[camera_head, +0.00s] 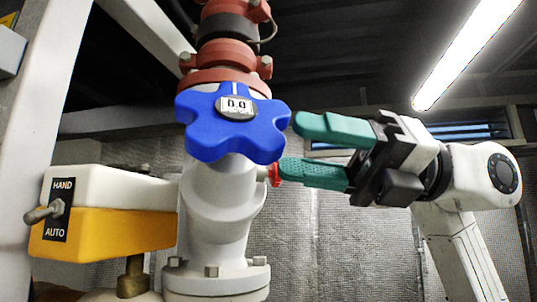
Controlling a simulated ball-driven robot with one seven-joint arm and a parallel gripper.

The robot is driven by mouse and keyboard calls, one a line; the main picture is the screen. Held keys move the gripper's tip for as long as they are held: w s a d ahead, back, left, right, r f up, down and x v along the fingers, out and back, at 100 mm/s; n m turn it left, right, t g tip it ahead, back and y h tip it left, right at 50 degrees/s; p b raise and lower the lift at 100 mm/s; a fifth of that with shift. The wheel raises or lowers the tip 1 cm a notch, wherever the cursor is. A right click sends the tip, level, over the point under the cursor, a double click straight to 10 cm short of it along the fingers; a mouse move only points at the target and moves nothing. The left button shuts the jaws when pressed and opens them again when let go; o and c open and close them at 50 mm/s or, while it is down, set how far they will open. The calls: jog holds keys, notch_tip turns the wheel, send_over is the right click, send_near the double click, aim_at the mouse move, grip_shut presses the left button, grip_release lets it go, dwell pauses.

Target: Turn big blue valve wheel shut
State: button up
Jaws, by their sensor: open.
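The big blue valve wheel (229,136) has rounded lobes and a small display on its hub reading what looks like "0.0". It sits on a grey valve body (216,210) in the middle left of the head view. My gripper (286,148) has teal fingers and comes in from the right. It is open, with one finger above and one below the wheel's right lobe. The upper fingertip is close to the lobe's right edge. The lower fingertip is near a small red part (274,174). I cannot tell whether either finger touches the wheel.
A white and yellow box (108,212) with a HAND/AUTO switch (45,213) stands at the left. Red and black pipe fittings (228,45) rise behind the wheel. A white post (50,110) stands at the far left. A lit tube lamp (465,55) hangs at upper right.

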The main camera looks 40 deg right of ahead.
jog(key=shift+b+v, duration=0.35)
jog(key=shift+v, duration=1.8)
